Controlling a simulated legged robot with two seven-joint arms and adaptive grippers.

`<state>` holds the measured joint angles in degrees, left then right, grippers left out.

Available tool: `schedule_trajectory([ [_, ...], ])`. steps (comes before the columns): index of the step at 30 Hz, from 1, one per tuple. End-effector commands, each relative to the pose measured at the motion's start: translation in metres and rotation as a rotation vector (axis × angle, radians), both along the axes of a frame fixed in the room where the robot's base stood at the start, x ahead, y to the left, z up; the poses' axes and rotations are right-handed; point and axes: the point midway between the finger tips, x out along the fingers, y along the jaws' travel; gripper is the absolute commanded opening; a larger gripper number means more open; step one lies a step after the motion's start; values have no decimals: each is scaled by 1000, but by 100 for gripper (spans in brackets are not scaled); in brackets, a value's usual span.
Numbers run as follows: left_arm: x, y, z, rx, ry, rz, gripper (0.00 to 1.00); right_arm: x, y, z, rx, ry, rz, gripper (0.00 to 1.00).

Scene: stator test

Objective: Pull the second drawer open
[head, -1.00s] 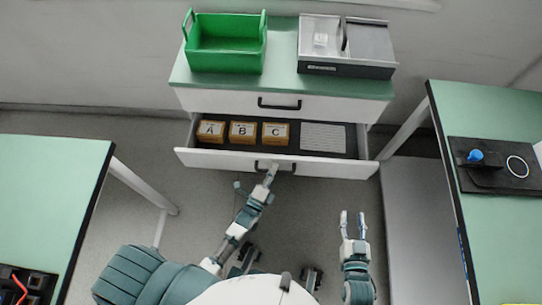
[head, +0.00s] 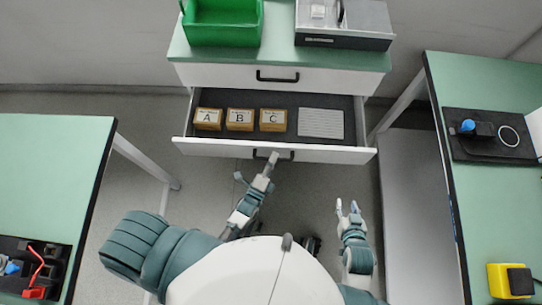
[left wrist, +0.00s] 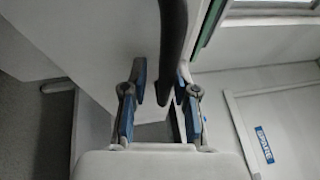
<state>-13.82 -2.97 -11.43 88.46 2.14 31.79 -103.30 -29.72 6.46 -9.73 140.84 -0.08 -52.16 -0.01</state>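The second drawer (head: 215,147) of the white cabinet stands pulled out below the closed top drawer (head: 220,76). Its dark handle (head: 286,154) is on the front panel. My left gripper (head: 273,160) is at this handle. In the left wrist view, the fingers of my left gripper (left wrist: 160,85) are apart, with a dark handle bar (left wrist: 172,40) between them and a gap on its left side. Contact with the right finger is unclear. My right gripper (head: 347,207) is open and empty, in the air to the right, below the drawer front.
Boxes A (head: 208,119), B (head: 240,119) and C (head: 273,120) and a grey ribbed plate (head: 321,123) lie in the drawer. A green bin (head: 222,25) stands on the cabinet. Green-topped tables stand at left (head: 50,180) and right (head: 480,210).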

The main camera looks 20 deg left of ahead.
Motion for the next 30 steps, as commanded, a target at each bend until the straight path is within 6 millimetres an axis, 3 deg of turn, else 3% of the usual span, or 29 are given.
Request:
schedule_trajectory([
  [12,-5,6,1,-2,-8,6,40,1,0,2,-1,-5,0,40],
  [24,-85,13,-14,-1,-3,5,40,1,-1,1,0,-3,1,40],
  [30,-110,15,-18,1,-3,4,40,1,-1,1,0,-3,1,40],
])
